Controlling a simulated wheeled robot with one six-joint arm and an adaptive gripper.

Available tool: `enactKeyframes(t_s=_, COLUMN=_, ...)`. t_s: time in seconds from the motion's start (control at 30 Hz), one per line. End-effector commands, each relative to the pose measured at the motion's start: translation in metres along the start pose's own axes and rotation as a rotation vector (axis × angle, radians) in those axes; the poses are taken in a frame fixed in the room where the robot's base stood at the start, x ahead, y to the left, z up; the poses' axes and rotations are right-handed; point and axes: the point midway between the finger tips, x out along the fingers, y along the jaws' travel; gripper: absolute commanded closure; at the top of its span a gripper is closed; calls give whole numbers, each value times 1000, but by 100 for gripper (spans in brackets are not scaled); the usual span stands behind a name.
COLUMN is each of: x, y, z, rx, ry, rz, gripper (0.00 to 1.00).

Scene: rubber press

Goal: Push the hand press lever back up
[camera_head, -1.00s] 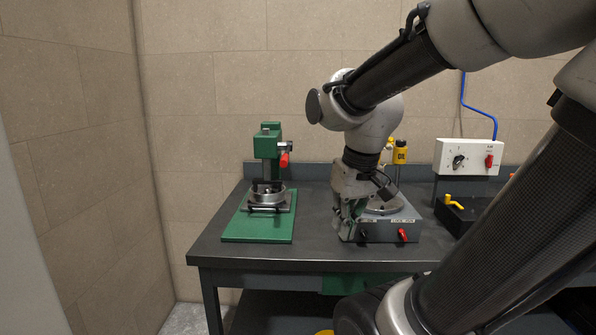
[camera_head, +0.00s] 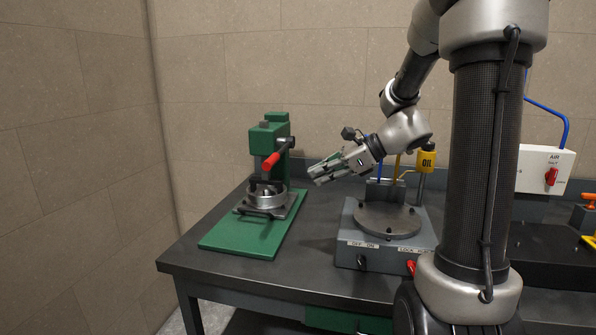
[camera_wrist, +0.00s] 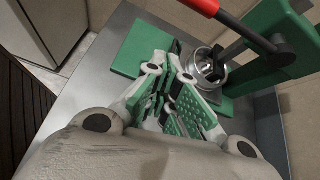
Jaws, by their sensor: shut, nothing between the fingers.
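The green hand press (camera_head: 262,142) stands on its green base plate (camera_head: 238,238) at the left of the bench. Its lever has a red handle (camera_head: 270,161) that points forward and down from the pivot at the press head's right side. In the wrist view the red handle (camera_wrist: 204,6) shows at the top, with its dark arm running to the pivot. A round metal mould (camera_head: 265,196) sits under the ram. My gripper (camera_head: 314,176) is shut and empty, to the right of the press, apart from the lever and at about handle height. The gripper also shows in the wrist view (camera_wrist: 172,68).
The bench (camera_head: 225,275) is bare in front of the press.

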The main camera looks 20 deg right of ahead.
Motion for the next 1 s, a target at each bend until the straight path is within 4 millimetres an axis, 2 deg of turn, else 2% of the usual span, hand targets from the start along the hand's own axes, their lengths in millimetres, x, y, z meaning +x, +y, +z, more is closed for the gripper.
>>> enactKeyframes(t_s=0.23, x=2, y=-1, z=7, rx=128, ry=-27, rz=-4, gripper=100)
enactKeyframes(t_s=0.67, x=4, y=0, z=7, rx=143, ry=-25, rz=-2, gripper=100)
enactKeyframes(t_s=0.83, x=21, y=0, z=7, rx=144, ry=-25, rz=1, gripper=100)
enactKeyframes(t_s=1.0, x=56, y=1, z=8, rx=143, ry=-25, rz=2, gripper=100)
